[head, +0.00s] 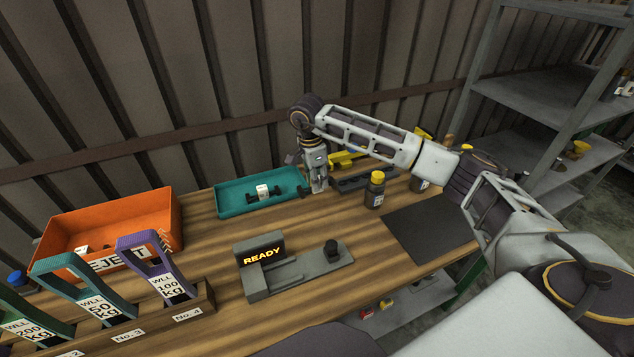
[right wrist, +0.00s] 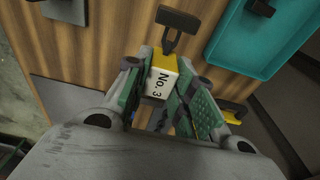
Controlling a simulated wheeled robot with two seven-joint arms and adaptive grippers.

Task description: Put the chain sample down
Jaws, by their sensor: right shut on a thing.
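My right gripper (head: 318,186) is at the back of the bench, just right of the teal tray (head: 232,203). In the right wrist view its fingers (right wrist: 160,88) are shut on the chain sample, whose white-and-yellow tag (right wrist: 160,82) reads "No. 3". A dark T-shaped end (right wrist: 178,22) sticks out beyond the fingers; the other end is hidden. Whether the sample touches the bench I cannot tell. Another sample with a white tag (head: 263,191) and dark ends lies in the teal tray. The tray shows at upper right in the wrist view (right wrist: 235,55). My left gripper is out of view.
An orange reject bin (head: 150,210) stands at left, behind tagged handles in a rack (head: 205,299). A grey fixture with a "READY" display (head: 262,256) sits in front. Yellow-capped bottles (head: 374,190) and a dark mat (head: 430,234) are at right. Bare wood lies between tray and fixture.

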